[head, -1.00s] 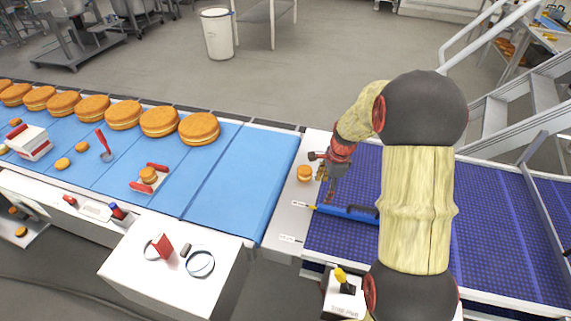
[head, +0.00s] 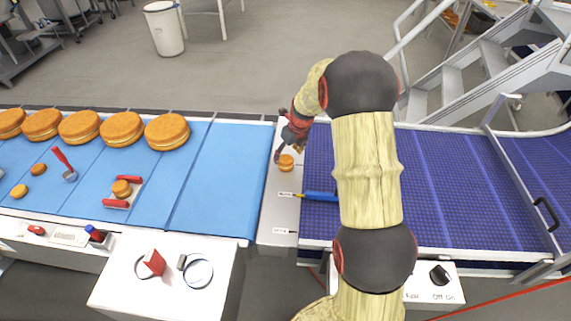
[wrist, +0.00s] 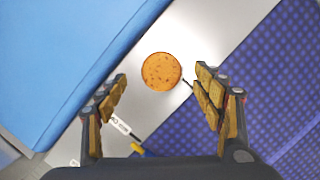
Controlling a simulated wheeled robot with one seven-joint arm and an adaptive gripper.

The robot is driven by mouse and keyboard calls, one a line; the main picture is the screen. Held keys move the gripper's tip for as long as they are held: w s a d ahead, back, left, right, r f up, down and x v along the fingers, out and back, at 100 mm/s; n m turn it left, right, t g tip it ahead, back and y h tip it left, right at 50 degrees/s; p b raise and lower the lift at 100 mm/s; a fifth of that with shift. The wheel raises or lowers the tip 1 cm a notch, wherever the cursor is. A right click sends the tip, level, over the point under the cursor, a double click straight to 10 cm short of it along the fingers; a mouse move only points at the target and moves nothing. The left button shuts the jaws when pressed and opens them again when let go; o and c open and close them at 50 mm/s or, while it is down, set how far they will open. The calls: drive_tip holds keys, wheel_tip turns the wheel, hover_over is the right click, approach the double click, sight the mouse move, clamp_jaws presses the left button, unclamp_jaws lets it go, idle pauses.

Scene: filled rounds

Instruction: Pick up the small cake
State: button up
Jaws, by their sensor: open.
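The small cake (head: 286,162) is a round golden-brown cake on the pale metal strip (head: 278,205) between the light blue belt and the dark blue belt. In the wrist view the small cake (wrist: 161,71) shows from above, whole and uncovered, with the strip around it. My gripper (head: 288,148) is above it in the head view and partly hides its upper edge. In the wrist view my gripper (wrist: 161,76) is open, with one finger on each side of the cake in the picture and a visible gap on both sides. Nothing is held.
A blue-handled tool (head: 321,196) lies right of the cake, partly behind my arm. The light blue belt (head: 215,185) carries large cakes (head: 167,132), small cakes on its left and a red-ended holder (head: 116,203). The dark blue belt (head: 445,190) is largely clear.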

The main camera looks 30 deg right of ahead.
sight(286, 159)
drive_tip(key=b+x, duration=0.1)
drive_tip(key=x, duration=0.4)
drive_tip(key=shift+d+f, duration=0.15)
drive_tip(key=shift+f, duration=0.15)
drive_tip(key=c, duration=0.3)
drive_tip(key=c, duration=0.5)
drive_tip(key=shift+c, duration=0.4)
drive_tip(key=shift+r, duration=0.1)
